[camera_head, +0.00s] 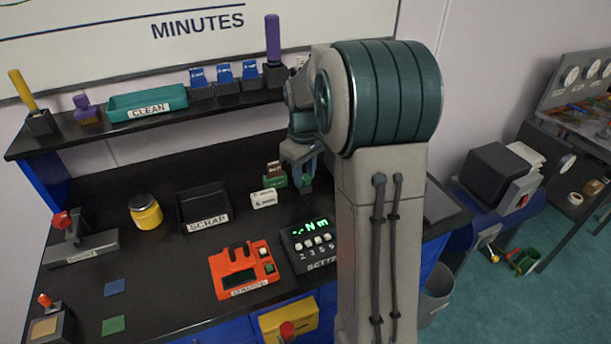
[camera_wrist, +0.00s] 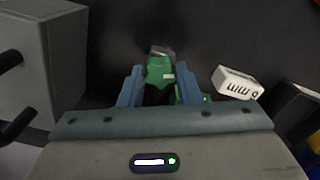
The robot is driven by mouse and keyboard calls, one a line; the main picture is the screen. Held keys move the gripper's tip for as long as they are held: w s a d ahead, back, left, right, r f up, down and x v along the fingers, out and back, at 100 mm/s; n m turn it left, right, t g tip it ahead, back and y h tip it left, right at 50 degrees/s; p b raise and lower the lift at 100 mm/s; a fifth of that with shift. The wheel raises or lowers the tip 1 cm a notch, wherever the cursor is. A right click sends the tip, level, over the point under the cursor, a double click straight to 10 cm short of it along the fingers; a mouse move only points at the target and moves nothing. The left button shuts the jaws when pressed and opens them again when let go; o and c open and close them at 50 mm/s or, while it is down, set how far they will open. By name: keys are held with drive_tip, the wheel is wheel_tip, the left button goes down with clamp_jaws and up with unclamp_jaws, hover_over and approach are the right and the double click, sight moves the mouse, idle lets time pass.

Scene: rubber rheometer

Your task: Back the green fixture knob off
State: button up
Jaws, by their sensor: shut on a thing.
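The green knob (camera_wrist: 160,71) shows between the two blue fingers of my gripper (camera_wrist: 160,76) in the wrist view. A grey piece sits at its far end. In the head view my gripper (camera_head: 304,186) points down at the back of the bench, with a bit of the green knob (camera_head: 306,181) showing between its fingers. My gripper is shut on the knob. The fixture under it is mostly hidden by the fingers and the dark background. Another small green block (camera_head: 276,181) with a brown block on it stands just left of my gripper.
A white labelled block (camera_head: 264,198) lies close to my gripper, also in the wrist view (camera_wrist: 238,83). A black keypad display (camera_head: 308,243) and an orange device (camera_head: 243,270) stand in front. A scrap tray (camera_head: 207,226) is to the left. A shelf (camera_head: 170,122) runs behind.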

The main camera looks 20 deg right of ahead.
drive_tip(key=n, duration=0.4)
drive_tip(key=shift+n+p, duration=0.3)
drive_tip(key=shift+p, duration=0.05)
drive_tip(key=n, duration=0.2)
drive_tip(key=shift+n+p, duration=0.3)
drive_tip(key=shift+p, duration=0.05)
drive_tip(key=shift+n, duration=1)
